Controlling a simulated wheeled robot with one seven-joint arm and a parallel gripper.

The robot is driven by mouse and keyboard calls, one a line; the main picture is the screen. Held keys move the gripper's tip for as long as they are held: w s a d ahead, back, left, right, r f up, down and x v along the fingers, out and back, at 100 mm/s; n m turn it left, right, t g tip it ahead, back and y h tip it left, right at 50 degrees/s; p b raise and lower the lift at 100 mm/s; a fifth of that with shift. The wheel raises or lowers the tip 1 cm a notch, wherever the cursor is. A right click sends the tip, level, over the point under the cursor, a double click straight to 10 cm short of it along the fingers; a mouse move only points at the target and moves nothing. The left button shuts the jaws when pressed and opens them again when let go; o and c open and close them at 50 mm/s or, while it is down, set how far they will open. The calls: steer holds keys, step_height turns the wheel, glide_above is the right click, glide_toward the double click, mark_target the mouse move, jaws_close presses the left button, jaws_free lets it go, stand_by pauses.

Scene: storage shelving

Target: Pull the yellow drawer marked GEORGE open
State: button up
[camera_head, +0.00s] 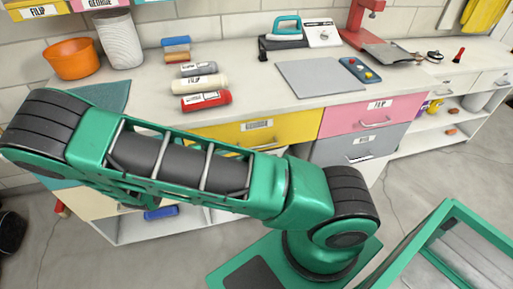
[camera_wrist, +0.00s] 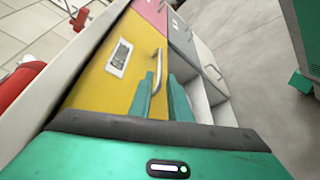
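The yellow drawer (camera_head: 293,127) is in the front of the white counter, below its top edge. Its white label (camera_head: 257,124) is too small to read surely. My arm hides the drawer's lower part and much of its handle in the head view. In the wrist view the yellow drawer (camera_wrist: 92,88) fills the middle left, with its label (camera_wrist: 119,57) and metal bar handle (camera_wrist: 158,70). My gripper (camera_wrist: 161,76) is open, its two green fingers apart on either side of the handle's near end. I cannot tell whether they touch it. The drawer looks closed.
A pink drawer (camera_head: 345,118) marked FILIP and a grey drawer (camera_head: 345,150) adjoin on the right. Rolls, including a red one (camera_head: 206,100), lie on the counter above. A green-framed container (camera_head: 430,235) stands at the lower right. Open floor lies beyond the grey drawer.

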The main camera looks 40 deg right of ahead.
mark_target(254, 148)
steer(key=x, duration=1)
steer(key=shift+w+d+f, duration=0.15)
steer(key=shift+d, duration=0.15)
jaws_close()
